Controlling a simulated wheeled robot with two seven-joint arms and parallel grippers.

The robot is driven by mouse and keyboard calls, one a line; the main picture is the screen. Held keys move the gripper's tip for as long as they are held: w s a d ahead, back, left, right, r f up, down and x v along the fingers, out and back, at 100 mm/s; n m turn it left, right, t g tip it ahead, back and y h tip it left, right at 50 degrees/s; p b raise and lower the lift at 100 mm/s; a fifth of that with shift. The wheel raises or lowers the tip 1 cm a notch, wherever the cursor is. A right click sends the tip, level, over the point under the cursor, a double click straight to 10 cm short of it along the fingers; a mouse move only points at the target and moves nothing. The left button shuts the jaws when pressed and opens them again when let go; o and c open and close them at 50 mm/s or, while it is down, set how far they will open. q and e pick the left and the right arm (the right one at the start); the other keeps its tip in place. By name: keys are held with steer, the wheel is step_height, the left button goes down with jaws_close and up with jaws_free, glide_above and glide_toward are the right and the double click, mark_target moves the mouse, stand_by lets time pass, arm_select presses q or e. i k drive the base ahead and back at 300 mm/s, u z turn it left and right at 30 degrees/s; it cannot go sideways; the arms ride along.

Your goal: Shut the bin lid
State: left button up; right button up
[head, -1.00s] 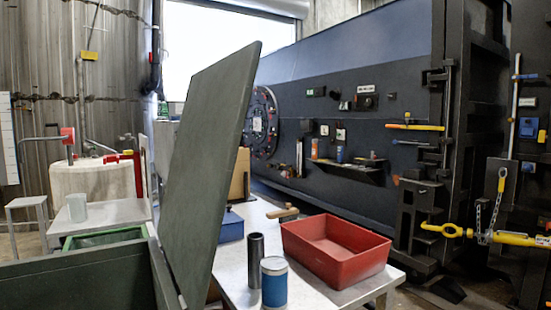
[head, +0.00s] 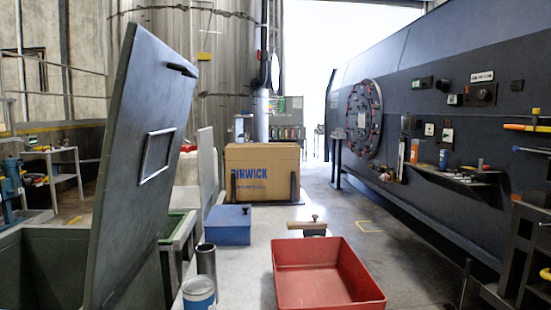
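The bin lid (head: 133,165) is a large dark green panel at the left of the head view. It stands open, nearly upright and leaning a little, with a rectangular frame-like handle and a small dark bar near its top corner on the face toward me. The green bin (head: 42,262) is at the lower left, its opening uncovered, and the lid hides part of it. Neither of my grippers shows in the view.
A table (head: 245,275) right of the lid carries a red tray (head: 322,275), a blue box (head: 228,225), a blue can (head: 199,292) and a dark tube (head: 206,262). A cardboard box (head: 261,172) stands behind. Floor shows between the table and the dark compactor (head: 430,130).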

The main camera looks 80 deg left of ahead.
mark_target(154, 87)
steer(key=u, duration=3.3)
steer(key=i, duration=0.5)
steer(key=k, duration=0.3)
steer(key=u, duration=0.15)
